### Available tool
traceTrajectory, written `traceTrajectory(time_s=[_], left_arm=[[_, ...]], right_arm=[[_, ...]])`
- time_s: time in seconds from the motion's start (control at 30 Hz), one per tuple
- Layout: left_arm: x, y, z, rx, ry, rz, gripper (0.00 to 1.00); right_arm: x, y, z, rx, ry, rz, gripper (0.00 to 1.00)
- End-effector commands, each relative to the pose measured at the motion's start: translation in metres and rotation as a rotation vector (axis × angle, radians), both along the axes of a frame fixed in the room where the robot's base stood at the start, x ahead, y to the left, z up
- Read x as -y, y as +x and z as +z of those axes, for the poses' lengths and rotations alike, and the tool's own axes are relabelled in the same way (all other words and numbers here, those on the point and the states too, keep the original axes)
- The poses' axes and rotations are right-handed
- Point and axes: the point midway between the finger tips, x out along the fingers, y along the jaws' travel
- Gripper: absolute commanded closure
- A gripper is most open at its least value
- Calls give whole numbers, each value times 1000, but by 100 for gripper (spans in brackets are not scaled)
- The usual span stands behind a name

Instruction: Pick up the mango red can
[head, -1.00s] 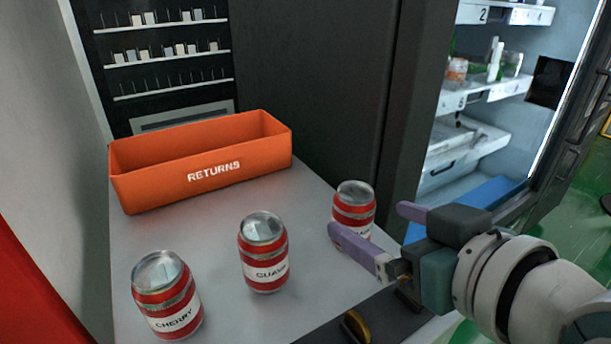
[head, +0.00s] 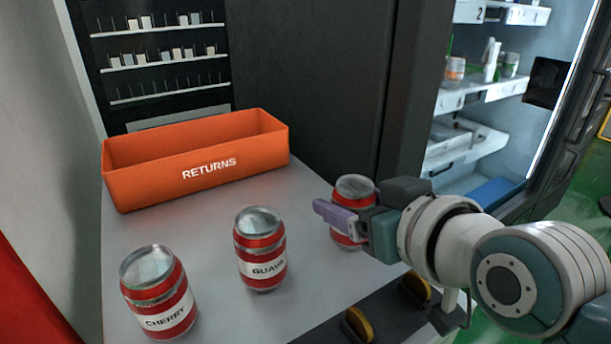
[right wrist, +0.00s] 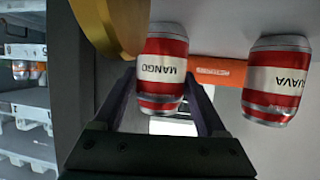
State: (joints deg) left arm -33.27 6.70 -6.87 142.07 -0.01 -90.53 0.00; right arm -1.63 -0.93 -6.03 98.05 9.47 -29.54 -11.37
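The mango red can (head: 350,188) stands upright at the right of the grey table, partly hidden by my right gripper in the head view. In the right wrist view its label reads MANGO, upside down, and the can (right wrist: 162,72) is between the two fingers. My right gripper (right wrist: 165,90) is open around the can, with a finger on each side; I cannot tell whether either finger touches it. In the head view a purple finger (head: 336,217) crosses in front of the can. My left gripper is not in view.
The guava can (head: 260,250) and the cherry can (head: 158,295) stand upright to the left. An orange RETURNS bin (head: 200,172) sits behind them. Yellow-black knobs (head: 357,325) are at the table's front edge. An open lit cabinet (head: 470,110) stands at the right.

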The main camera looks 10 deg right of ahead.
Motion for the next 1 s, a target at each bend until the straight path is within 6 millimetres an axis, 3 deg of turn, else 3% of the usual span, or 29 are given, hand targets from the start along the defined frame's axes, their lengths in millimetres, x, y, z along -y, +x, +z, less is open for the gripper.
traceTrajectory(time_s=[0.07,0.63,1.0], left_arm=[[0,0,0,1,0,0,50],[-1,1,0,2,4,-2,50],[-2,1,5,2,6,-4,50]], right_arm=[[0,0,0,0,0,0,36],[0,0,0,-1,0,0,100],[0,0,9,3,1,0,100]])
